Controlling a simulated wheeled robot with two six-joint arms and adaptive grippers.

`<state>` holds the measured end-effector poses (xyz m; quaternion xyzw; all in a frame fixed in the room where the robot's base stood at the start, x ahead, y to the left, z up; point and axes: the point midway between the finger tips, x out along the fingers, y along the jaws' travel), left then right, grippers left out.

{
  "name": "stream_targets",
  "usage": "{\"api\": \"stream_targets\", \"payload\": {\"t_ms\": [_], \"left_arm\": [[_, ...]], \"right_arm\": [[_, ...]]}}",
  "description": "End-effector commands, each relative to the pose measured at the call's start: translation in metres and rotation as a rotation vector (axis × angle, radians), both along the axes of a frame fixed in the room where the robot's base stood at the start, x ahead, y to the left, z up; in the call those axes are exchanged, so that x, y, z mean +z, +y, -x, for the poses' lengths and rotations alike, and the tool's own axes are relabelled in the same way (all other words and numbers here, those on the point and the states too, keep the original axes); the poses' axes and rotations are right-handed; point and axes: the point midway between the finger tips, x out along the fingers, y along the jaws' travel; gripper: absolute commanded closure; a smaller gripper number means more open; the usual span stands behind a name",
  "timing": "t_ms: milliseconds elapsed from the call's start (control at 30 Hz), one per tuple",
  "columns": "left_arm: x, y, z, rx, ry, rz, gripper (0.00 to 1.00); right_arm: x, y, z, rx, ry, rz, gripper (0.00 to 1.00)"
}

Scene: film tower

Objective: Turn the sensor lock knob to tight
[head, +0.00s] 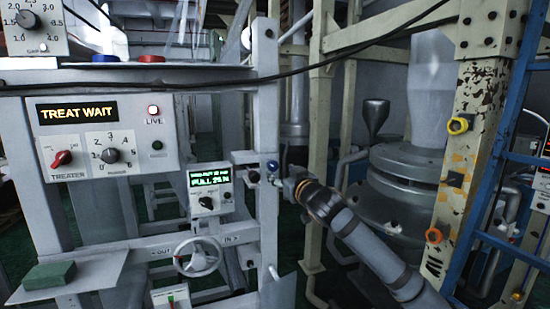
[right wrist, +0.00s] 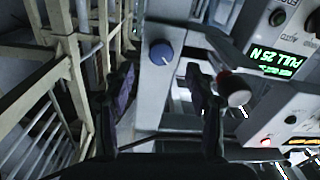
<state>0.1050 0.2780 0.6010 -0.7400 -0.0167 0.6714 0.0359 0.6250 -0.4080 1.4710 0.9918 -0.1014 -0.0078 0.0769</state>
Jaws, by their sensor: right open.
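A blue round knob (right wrist: 161,53) with a pale pointer mark sits on a grey upright plate in the right wrist view. It shows small in the head view (head: 272,166) on the grey post. I take it for the sensor lock knob, but no label for it is readable. My right gripper (right wrist: 161,88) is open, its two dark fingers apart with the knob seen between and beyond them. They do not appear to touch it. In the head view my right gripper (head: 284,174) is beside the post, small and partly hidden by my own wrist. My left gripper is out of view.
A small display (head: 209,180) with a selector knob is left of the post, above a handwheel (head: 198,257). The treater panel (head: 104,137) reads TREAT WAIT. A yellowish frame (head: 470,130) stands right.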

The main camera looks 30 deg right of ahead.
Motion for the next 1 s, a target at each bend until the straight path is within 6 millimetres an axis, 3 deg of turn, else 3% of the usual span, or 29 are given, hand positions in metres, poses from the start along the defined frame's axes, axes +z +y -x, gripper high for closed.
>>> {"api": "stream_targets", "payload": {"t_ms": [33,100,300,700,1000], "left_arm": [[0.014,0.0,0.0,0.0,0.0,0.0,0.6],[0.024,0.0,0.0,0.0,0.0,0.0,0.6],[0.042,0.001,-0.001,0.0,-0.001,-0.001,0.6],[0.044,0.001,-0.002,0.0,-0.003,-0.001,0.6],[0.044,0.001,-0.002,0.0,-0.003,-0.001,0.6]], "right_arm": [[0.006,0.0,-0.008,0.003,0.001,-0.009,0.44],[0.007,-0.003,-0.02,0.001,0.0,-0.009,0.44],[0.004,-0.009,-0.048,0.0,0.001,-0.004,0.44],[-0.001,-0.011,-0.058,0.001,0.001,0.003,0.44],[-0.001,-0.011,-0.058,0.001,0.001,0.002,0.83]]}}
